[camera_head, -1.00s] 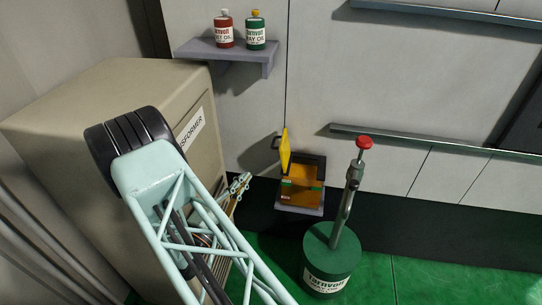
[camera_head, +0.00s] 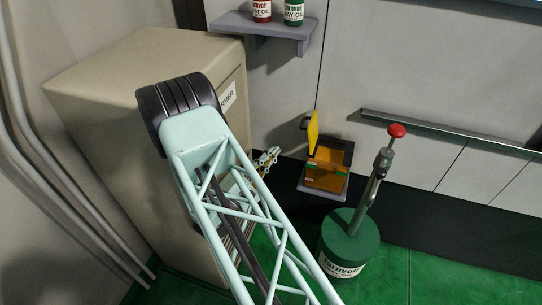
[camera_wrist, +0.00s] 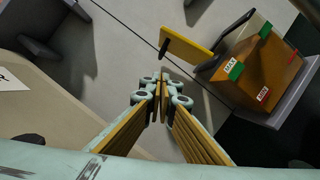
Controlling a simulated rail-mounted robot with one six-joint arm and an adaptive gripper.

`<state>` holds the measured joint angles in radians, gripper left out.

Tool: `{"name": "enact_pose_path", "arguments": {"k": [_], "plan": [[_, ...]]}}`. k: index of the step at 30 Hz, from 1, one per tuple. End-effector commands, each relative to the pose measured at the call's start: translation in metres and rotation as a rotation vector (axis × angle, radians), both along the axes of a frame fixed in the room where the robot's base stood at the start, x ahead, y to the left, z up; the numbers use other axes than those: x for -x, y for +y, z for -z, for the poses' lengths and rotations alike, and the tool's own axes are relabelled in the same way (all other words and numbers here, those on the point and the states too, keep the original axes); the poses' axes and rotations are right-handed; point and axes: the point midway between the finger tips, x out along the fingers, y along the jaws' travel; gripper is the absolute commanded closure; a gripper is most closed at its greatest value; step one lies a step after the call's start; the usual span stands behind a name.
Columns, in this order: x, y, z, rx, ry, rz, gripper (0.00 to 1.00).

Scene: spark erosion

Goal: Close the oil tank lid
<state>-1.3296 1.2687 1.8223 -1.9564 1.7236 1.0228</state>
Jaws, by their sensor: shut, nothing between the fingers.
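The oil tank (camera_head: 326,172) is an amber box on a small grey ledge at the wall. Its yellow lid (camera_head: 313,132) stands open, roughly upright, at the tank's left side. In the wrist view the lid (camera_wrist: 188,45) shows with a black handle at its left end, and the tank (camera_wrist: 262,65) lies to its right with green and white labels. My gripper (camera_head: 267,161) is left of the tank and lid. In the wrist view my gripper (camera_wrist: 163,85) has its fingertips together and empty, appearing just below the lid's handle end, with no visible contact.
A beige transformer cabinet (camera_head: 130,85) stands left, close to my arm. A green oil drum (camera_head: 350,240) with a red-topped pump stands in front of the tank, to its right. A shelf (camera_head: 262,28) with two oil bottles is above. A metal rail (camera_head: 450,133) runs along the wall.

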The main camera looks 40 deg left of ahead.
Motion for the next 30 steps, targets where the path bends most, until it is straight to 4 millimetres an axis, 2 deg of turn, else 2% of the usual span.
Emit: {"name": "enact_pose_path", "arguments": {"k": [18, 30], "plan": [[-0.076, 0.007, -0.015, 0.0, 0.0, 0.002, 1.0], [-0.098, -0.011, -0.03, 0.0, 0.0, 0.001, 1.0]]}}
